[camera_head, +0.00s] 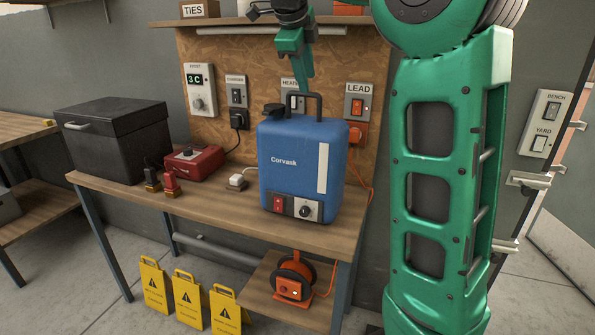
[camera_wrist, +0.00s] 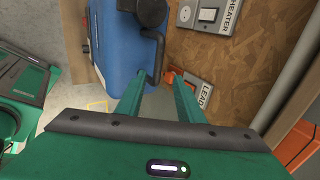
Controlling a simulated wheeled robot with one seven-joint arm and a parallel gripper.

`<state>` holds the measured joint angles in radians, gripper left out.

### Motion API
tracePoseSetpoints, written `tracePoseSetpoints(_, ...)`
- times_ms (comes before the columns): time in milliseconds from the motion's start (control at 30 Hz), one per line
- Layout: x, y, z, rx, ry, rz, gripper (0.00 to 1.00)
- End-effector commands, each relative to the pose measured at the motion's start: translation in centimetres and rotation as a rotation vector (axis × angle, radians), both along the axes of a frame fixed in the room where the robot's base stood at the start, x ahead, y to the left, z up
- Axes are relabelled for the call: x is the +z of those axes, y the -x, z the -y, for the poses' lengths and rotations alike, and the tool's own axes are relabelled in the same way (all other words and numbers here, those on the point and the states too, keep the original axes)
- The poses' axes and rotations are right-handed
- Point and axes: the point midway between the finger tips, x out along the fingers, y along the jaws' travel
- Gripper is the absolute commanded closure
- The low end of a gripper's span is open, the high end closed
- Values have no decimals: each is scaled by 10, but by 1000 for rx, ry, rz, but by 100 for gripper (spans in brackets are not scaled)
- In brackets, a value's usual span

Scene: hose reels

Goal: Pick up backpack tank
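The backpack tank (camera_head: 297,168) is a blue upright box labelled "Corvask", standing near the right end of the wooden bench. It has a dark carry handle (camera_head: 320,106) and a black cap on top, and a red switch and dial low on its front. My gripper (camera_head: 309,86) is just above the handle, green fingers pointing down. In the wrist view my gripper (camera_wrist: 159,77) is open, its fingers apart. The handle (camera_wrist: 158,55) shows in line with the gap between the fingertips, beside the blue tank (camera_wrist: 115,55). I cannot tell whether the fingers touch it.
On the bench (camera_head: 225,212) are a black lidded box (camera_head: 115,140) and a red box (camera_head: 193,162). An orange reel (camera_head: 293,277) sits below. Yellow signs (camera_head: 188,296) stand on the floor.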

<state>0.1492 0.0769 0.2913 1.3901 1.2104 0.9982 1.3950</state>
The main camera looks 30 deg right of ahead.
Motion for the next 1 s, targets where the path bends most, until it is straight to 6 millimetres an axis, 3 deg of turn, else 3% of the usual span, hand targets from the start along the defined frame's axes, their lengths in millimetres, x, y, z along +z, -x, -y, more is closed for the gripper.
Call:
tracePoseSetpoints(367,-21,-6,10,0,-1,-2,66)
tracePoseSetpoints(700,-57,-16,27,0,-2,-3,66)
tracePoseSetpoints(1000,-60,-18,29,1,-2,-1,66)
